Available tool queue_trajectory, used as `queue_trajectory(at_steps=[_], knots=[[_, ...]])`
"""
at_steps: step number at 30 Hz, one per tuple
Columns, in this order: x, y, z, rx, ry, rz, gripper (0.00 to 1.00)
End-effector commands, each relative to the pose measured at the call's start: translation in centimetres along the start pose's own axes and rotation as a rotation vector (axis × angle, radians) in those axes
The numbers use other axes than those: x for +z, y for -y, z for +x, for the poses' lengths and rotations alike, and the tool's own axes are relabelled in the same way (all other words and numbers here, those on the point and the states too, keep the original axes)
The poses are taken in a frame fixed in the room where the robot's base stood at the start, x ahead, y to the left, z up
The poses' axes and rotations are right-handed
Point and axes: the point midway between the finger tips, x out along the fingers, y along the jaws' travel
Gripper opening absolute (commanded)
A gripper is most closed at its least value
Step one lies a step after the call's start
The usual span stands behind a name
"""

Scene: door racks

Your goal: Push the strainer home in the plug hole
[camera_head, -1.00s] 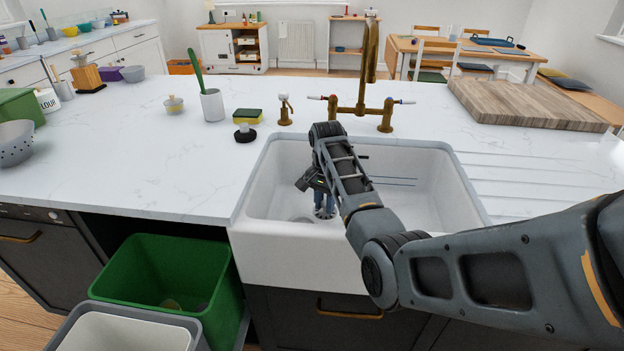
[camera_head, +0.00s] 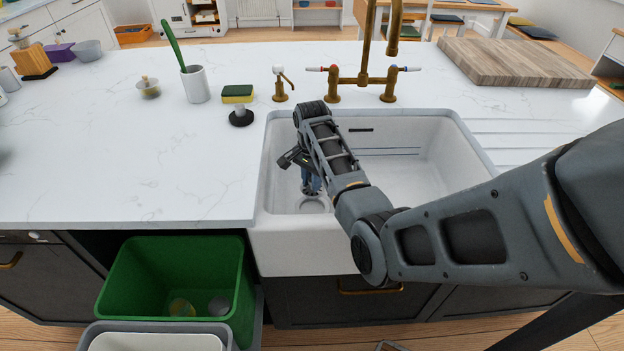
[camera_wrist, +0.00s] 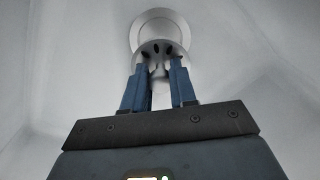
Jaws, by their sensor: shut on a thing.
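My gripper (camera_wrist: 160,68) has blue fingers pointing down into the white sink (camera_head: 430,185). It is shut on the strainer (camera_wrist: 152,48), a small grey metal cup with dark slots. The plug hole (camera_wrist: 160,20) is a round pale ring in the sink floor. In the wrist view the strainer overlaps the near part of this ring, and the far part shows beyond it. In the head view the plug hole (camera_head: 313,205) lies just under my fingers. The strainer is hard to make out there, and I cannot tell whether it touches the ring.
The sink walls stand close around my gripper, the left wall nearest. A brass tap (camera_head: 362,80) stands behind the sink. A black plug (camera_head: 241,117), a sponge (camera_head: 237,94) and a white pot with a green brush (camera_head: 195,85) stand on the worktop. A green bin (camera_head: 175,275) is below left.

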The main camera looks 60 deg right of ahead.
Motion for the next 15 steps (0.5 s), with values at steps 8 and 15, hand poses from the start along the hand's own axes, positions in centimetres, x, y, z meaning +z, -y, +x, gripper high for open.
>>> queue_trajectory(at_steps=[8, 15], knots=[[0.02, 0.02, -0.01, 0.0, 0.0, 0.001, 0.0], [0.22, 0.01, 0.61, 0.001, 0.004, 0.018, 0.0]])
